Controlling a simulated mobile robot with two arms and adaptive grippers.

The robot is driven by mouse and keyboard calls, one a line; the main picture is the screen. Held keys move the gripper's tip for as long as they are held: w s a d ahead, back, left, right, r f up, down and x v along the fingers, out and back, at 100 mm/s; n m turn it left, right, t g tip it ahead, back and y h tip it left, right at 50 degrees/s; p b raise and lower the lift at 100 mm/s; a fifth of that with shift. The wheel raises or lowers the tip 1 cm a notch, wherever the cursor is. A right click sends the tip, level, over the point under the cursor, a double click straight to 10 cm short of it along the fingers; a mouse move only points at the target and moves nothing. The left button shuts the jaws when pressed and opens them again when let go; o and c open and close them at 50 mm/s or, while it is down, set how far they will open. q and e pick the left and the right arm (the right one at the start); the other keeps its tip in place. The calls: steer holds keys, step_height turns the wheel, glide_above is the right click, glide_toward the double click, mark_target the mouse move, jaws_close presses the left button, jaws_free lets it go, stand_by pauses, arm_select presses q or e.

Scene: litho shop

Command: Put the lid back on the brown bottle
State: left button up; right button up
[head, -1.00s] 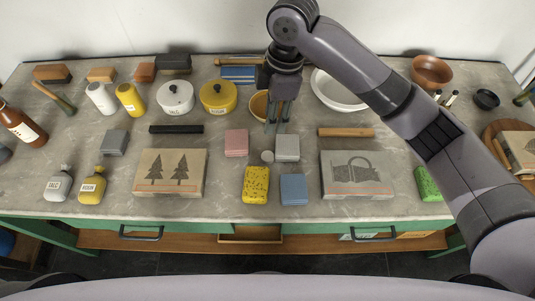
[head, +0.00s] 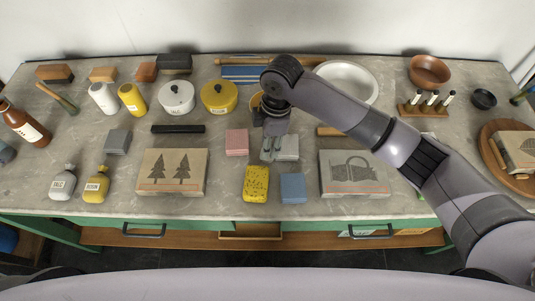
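The brown bottle (head: 26,127) with a pale label stands at the far left of the worktop. Its neck reaches the picture's left edge, so its top is hard to make out. My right gripper (head: 270,155) points down at the middle of the worktop, left of a light grey block (head: 287,148) and above a yellow speckled sponge (head: 256,183). Its fingers look apart. A small grey round piece, possibly the lid, showed at this spot earlier; the fingers now hide it, and I cannot see contact. My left gripper is not in view.
Two jars, white (head: 177,97) and yellow (head: 219,96), and two small bottles stand between the brown bottle and my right gripper. A tree-print block (head: 171,196), a dark bar (head: 178,129) and a pink block (head: 236,142) lie there too. Bare worktop surrounds the bar.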

step_height(320, 180, down, 4)
steer(key=shift+d+r+p, duration=0.1)
steer(key=shift+d+p, duration=0.05)
steer(key=shift+p, duration=0.5)
steer(key=shift+f, duration=0.6)
steer(key=shift+c, duration=0.2)
steer(key=c, duration=0.3)
step_height(320, 180, up, 20)
steer(key=b, duration=0.2)
steer(key=shift+b, duration=0.4)
steer(key=shift+w, duration=0.1)
